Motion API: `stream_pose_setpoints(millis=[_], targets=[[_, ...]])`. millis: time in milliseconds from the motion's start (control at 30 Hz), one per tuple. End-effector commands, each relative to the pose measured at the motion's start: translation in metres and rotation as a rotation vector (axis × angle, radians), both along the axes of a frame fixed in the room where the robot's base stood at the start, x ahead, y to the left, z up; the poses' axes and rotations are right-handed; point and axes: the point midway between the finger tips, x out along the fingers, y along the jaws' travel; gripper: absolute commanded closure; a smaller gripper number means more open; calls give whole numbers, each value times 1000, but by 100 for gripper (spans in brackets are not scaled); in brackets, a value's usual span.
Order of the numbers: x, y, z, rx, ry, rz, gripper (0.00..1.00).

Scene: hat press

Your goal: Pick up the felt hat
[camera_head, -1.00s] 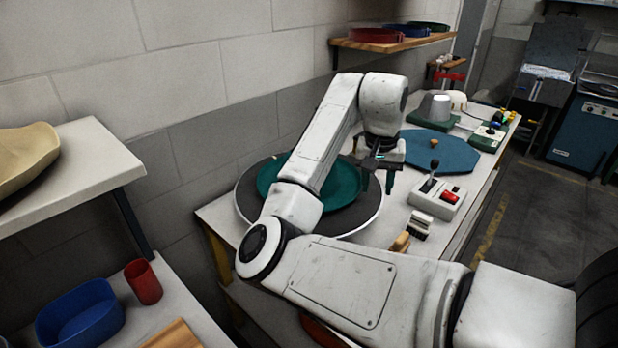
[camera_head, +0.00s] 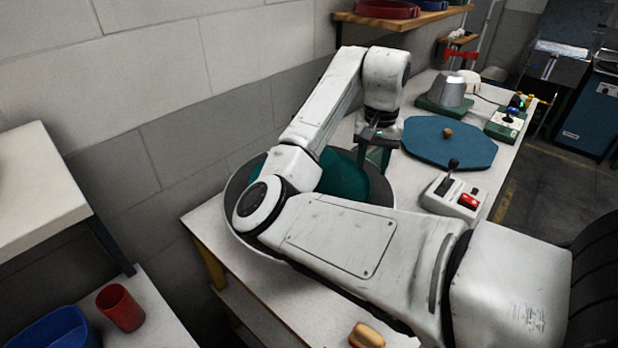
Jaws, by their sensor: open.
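The felt hat (camera_head: 343,181) is dark teal with a wide round brim. It lies on a round grey tray (camera_head: 236,188) on the workbench, and my arm hides much of both. My gripper (camera_head: 374,165) points down with its dark green fingers apart. The fingers appear at the right edge of the hat, in front of its brim in the picture. I cannot tell whether they touch it, and nothing shows held between them.
Right of the tray are a blue octagonal board (camera_head: 452,143) with a knob, a control box (camera_head: 452,197) with lever and red button, and a grey cone (camera_head: 449,90). A red cup (camera_head: 121,308) and blue bin (camera_head: 55,329) stand lower left. A wooden-handled brush (camera_head: 367,334) lies at front.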

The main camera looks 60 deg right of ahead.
Motion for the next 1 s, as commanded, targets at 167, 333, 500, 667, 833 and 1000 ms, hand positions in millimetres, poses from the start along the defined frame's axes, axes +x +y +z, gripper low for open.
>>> stream_pose_setpoints(millis=[167, 333, 500, 667, 833, 1000], targets=[[-1, 0, -24, -1, 3, 0, 57], [0, 0, -31, -1, 1, 0, 57], [-2, -1, -47, 0, 4, 0, 57], [-1, -2, -69, 1, 1, 3, 57], [-2, -3, -80, -2, -1, 0, 57], [-2, -3, -80, -1, -1, 0, 59]])
